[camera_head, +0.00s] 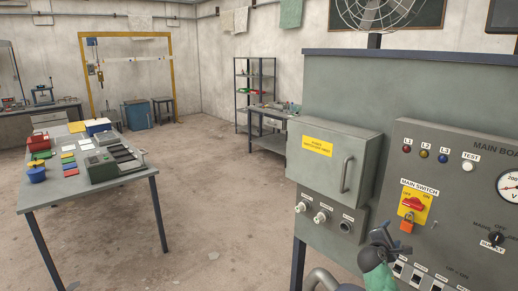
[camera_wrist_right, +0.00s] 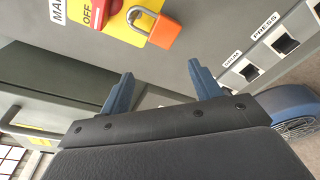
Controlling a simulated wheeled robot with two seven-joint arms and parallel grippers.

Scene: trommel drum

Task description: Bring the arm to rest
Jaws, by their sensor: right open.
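My right gripper (camera_head: 383,238) is in front of the grey main board (camera_head: 465,160), low and just below the main switch. In the right wrist view its two blue fingers stand apart and the gap between them (camera_wrist_right: 162,84) is empty. An orange padlock (camera_head: 406,226) hangs on the yellow main switch plate (camera_head: 407,195) with its red handle (camera_head: 413,204). The padlock also shows in the right wrist view (camera_wrist_right: 166,31), beyond the fingers and apart from them. My left gripper is not in view.
A grey cabinet box (camera_head: 330,166) with a handle sticks out left of the switch. Sockets (camera_head: 320,217) and small labelled switches (camera_head: 418,277) lie close to the right gripper. A table (camera_head: 75,192) with coloured items stands at left. The floor (camera_head: 215,200) between is clear.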

